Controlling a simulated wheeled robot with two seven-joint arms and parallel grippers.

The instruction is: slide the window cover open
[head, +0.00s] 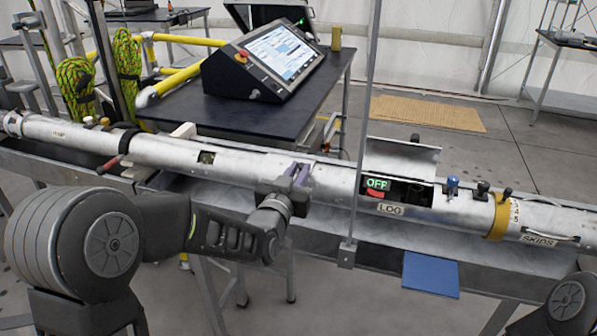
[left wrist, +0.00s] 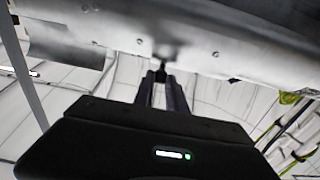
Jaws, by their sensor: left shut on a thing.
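A long silver tube (head: 335,180) lies across the bench. I cannot clearly tell the window cover's edges from the tube. My left gripper (head: 300,174) is at the tube's middle, with its fingers against the near upper side. In the left wrist view, the fingertips (left wrist: 161,82) are shut on a small dark knob (left wrist: 161,73) that stands out from the silver surface (left wrist: 205,40). My right gripper is out of view.
Right of my left gripper, a larger opening with a green OFF sign (head: 377,183) sits under a raised flap (head: 402,154). A thin upright post (head: 366,110) stands between. A console (head: 265,63) is on the dark table (head: 215,115) behind. A blue sheet (head: 430,274) hangs in front.

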